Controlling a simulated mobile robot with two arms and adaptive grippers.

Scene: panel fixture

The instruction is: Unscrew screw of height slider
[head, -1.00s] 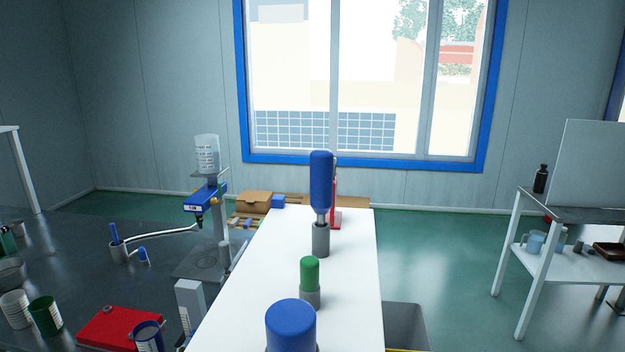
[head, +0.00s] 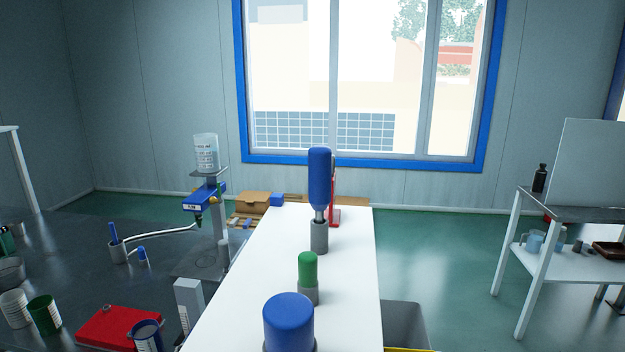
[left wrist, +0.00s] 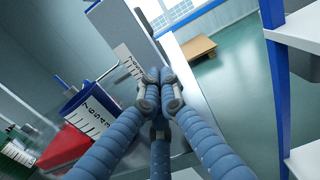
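A grey stand (head: 220,225) with a blue block (head: 205,197) and a clear jar (head: 205,152) on top stands on the dark bench. A pale upright block (head: 189,296) with scale marks stands nearer, beside the white table. I cannot tell for sure which part is the height slider, and no screw can be made out. In the left wrist view my left gripper (left wrist: 159,76) has its blue fingers together at the tips, in front of a pale post (left wrist: 128,28) and a scale plate (left wrist: 128,62). Nothing shows between the fingertips. My right gripper is in no view.
A white table (head: 345,300) holds blue (head: 319,178) and green (head: 308,268) tools in grey holders. A red box (head: 112,325) and a blue jar (head: 147,336) sit on the bench at lower left; the jar is close left of my fingers in the left wrist view (left wrist: 88,108).

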